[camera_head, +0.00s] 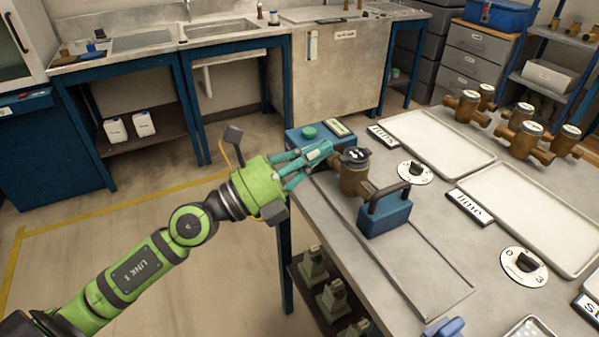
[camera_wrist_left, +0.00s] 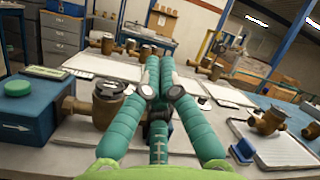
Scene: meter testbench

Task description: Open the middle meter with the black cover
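The brass meter (camera_head: 353,182) with the round black cover (camera_head: 355,156) stands on the bench between two blue fixture blocks. The black cover lies over its top and has small white marks; whether it is fully closed cannot be told. In the left wrist view a brass meter with a dark top (camera_wrist_left: 108,105) stands just left of the fingers. My left gripper (camera_head: 322,151) has teal fingers and is beside the black cover, on its left. Its two upper fingers lie close together at the tips; the third is partly hidden behind them. Contact cannot be told. My right gripper is not in view.
A blue block with a green button (camera_head: 308,132) stands behind the gripper. A blue clamp with a black handle (camera_head: 386,212) is right of the meter. White trays (camera_head: 435,140), dials (camera_head: 415,172) and several other brass meters (camera_head: 522,135) are further right.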

